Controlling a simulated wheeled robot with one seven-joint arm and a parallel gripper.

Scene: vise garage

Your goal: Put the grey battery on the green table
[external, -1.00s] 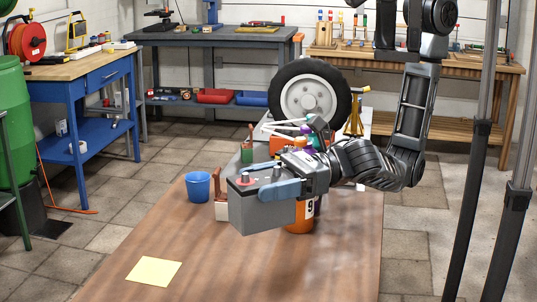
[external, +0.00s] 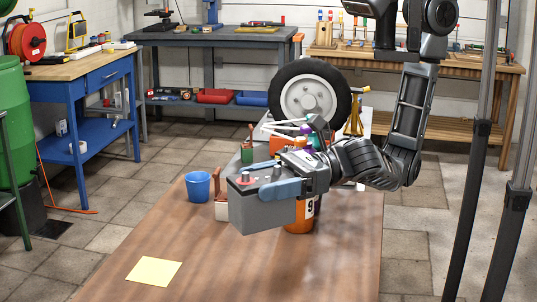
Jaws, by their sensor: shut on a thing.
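The grey battery (external: 258,213) is held in my gripper (external: 268,178) above the brown wooden table. One blue-grey finger lies along its near side and the other along its far side. Reddish and dark terminals show on its top. The battery looks roughly level, and its underside is hidden. No green tabletop shows clearly. A dark green frame with legs (external: 17,215) stands at the left edge, mostly cut off, and I cannot tell whether it is the green table.
A green barrel (external: 12,130) and blue workbench (external: 85,130) stand left. Tiled floor (external: 70,245) lies between.

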